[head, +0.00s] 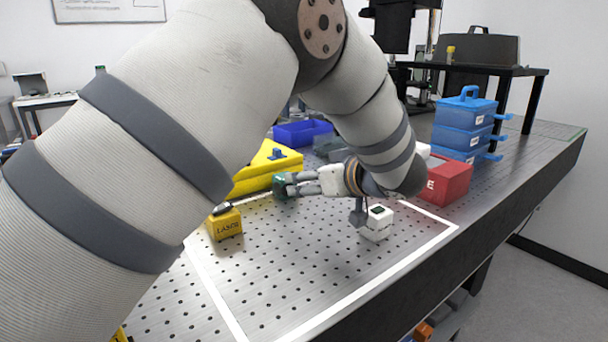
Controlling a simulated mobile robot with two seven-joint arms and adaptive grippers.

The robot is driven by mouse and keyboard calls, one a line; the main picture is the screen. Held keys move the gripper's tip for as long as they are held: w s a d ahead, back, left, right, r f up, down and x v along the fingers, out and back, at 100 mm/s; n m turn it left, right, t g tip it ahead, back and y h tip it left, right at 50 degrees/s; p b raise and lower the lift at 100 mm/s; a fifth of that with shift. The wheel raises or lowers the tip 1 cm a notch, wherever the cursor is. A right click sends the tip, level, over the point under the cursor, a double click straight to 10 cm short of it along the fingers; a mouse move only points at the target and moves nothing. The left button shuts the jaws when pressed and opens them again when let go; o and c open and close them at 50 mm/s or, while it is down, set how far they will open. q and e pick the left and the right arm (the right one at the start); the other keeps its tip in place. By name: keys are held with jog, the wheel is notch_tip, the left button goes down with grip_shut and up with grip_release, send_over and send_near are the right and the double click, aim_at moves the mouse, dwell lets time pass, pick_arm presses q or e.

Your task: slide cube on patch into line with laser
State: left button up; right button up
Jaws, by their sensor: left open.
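The yellow laser box (226,224), marked LASER, stands on the perforated metal table at left centre, with a dark piece on top. A small white cube (376,226) with a dark square on its top stands to the right, inside the white border line. My left gripper (282,186) reaches leftward above the table between the two, apart from both, with its jaws open. Green shows at its fingertips; I cannot tell whether this is the finger pads or a small green block behind them. I cannot make out a separate patch. My right gripper is not in view.
A yellow wedge-shaped block (262,170) lies behind my gripper, with a blue bin (302,133) beyond. A red box (447,182) and stacked blue cases (464,127) stand at right. The holed area (290,265) in front is clear.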

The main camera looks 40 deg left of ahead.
aim_at(285, 186)
pick_arm(q)
jog(key=shift+d+r, duration=0.1)
jog(key=shift+d, duration=0.1)
jog(key=x, duration=1.2)
jog(key=shift+a+b, duration=0.2)
jog(key=shift+b, duration=0.15)
jog(key=shift+s, duration=0.1)
jog(key=shift+c, duration=0.6)
grip_shut()
